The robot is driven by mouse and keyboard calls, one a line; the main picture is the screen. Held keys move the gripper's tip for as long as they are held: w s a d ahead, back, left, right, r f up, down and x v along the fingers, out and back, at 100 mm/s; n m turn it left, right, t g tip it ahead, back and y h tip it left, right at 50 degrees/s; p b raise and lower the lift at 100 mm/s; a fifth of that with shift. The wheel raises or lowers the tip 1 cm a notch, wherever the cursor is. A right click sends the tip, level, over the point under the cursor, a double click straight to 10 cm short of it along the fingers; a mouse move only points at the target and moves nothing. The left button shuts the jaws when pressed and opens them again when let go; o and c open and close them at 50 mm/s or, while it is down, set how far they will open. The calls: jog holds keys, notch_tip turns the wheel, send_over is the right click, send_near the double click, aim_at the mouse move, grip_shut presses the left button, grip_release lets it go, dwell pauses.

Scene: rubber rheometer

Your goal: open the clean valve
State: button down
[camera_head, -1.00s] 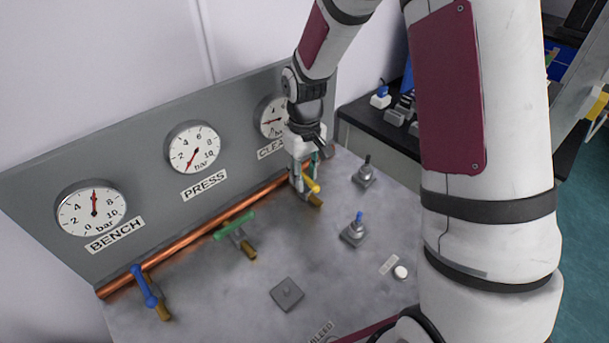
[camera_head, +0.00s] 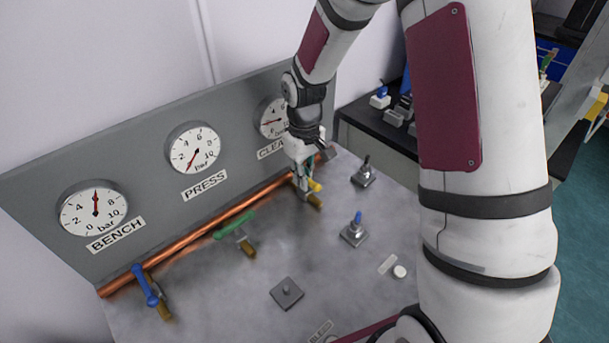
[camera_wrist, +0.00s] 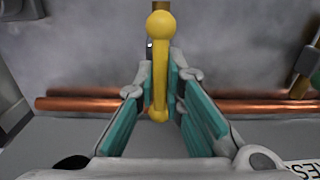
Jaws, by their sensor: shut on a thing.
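The clean valve has a yellow lever handle (camera_head: 314,185) and a brass end, and stands on the copper pipe below the gauge marked CLEAN (camera_head: 272,118). In the wrist view the yellow handle (camera_wrist: 160,60) runs up and down the picture, its round knob at the top. My gripper (camera_wrist: 160,98) has its teal pads on both sides of the handle and is shut on it. In the head view my gripper (camera_head: 303,178) comes down on the valve from above and hides part of it.
A green-handled valve (camera_head: 235,225) and a blue-handled valve (camera_head: 146,286) stand left along the copper pipe (camera_head: 200,235). Switches with a dark lever (camera_head: 365,172) and a blue lever (camera_head: 355,230) stand to the right. The gauge panel (camera_head: 145,185) rises close behind.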

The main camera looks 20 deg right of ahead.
jog(key=c, duration=1.7)
grip_release()
jog(key=shift+r, duration=0.1)
notch_tip(320, 180, up, 12)
jog(key=shift+f, duration=0.1)
jog(key=s+r+m+t, duration=0.2)
jog(key=s+r, duration=0.8)
jog(key=s, duration=0.1)
jog(key=s+m, duration=0.1)
jog(key=s, duration=0.3)
jog(key=s+r+t, duration=0.1)
jog(key=s, duration=0.4)
jog(key=s+r+m+t, duration=0.1)
jog(key=s, duration=0.4)
jog(key=shift+s+d+r+m, duration=0.2)
jog(key=shift+d+r+m, duration=0.05)
jog(key=shift+m, duration=0.05)
